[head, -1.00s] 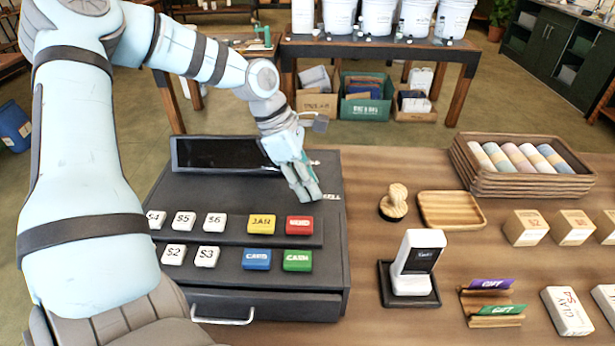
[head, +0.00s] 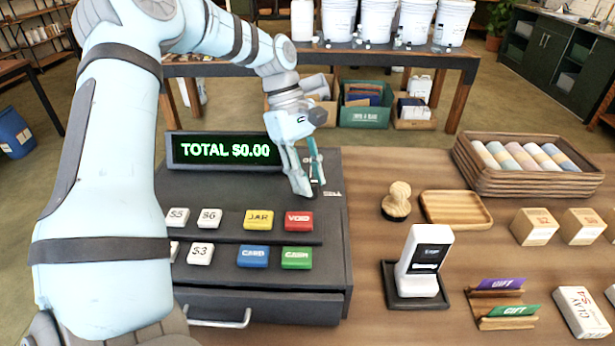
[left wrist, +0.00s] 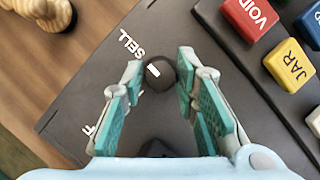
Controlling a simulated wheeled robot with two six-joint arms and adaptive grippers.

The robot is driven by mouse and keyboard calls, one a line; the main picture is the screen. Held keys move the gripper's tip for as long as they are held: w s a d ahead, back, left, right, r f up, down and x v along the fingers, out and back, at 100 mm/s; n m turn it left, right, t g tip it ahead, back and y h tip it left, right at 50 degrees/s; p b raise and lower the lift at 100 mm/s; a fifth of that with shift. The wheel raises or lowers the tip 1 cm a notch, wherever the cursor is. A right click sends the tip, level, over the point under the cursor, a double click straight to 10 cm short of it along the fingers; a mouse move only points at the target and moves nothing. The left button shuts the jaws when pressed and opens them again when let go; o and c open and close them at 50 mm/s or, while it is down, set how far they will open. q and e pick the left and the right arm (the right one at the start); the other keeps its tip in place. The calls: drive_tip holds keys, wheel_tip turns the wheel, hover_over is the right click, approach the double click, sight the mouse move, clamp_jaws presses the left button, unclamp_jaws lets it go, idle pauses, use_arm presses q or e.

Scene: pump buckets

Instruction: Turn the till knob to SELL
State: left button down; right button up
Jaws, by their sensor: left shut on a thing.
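The dark till (head: 260,215) stands on the counter at the left, and its display (head: 225,150) reads TOTAL $0.00 in green. My left gripper (head: 308,188) is over the till's right edge, pointing down. In the left wrist view its teal fingers (left wrist: 160,68) are shut on the round dark knob (left wrist: 162,80), one on each side. The knob's white mark (left wrist: 153,71) is on the side towards the SELL label (left wrist: 131,44). Another label lies partly hidden by the left finger. In the head view the fingers largely hide the knob.
Till keys, among them the red VOID key (head: 299,222), sit close to the gripper. A wooden stamp (head: 397,200), an empty wooden tray (head: 457,209) and a white card reader (head: 424,258) stand to the right. A drawer handle (head: 215,319) juts out at the front.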

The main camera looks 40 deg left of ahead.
use_arm(q)
drive_tip(key=shift+s, duration=0.1)
idle(0.3)
drive_tip(key=c, duration=1.3)
unclamp_jaws()
drive_tip(key=shift+a, duration=0.1)
drive_tip(key=v, duration=1.2)
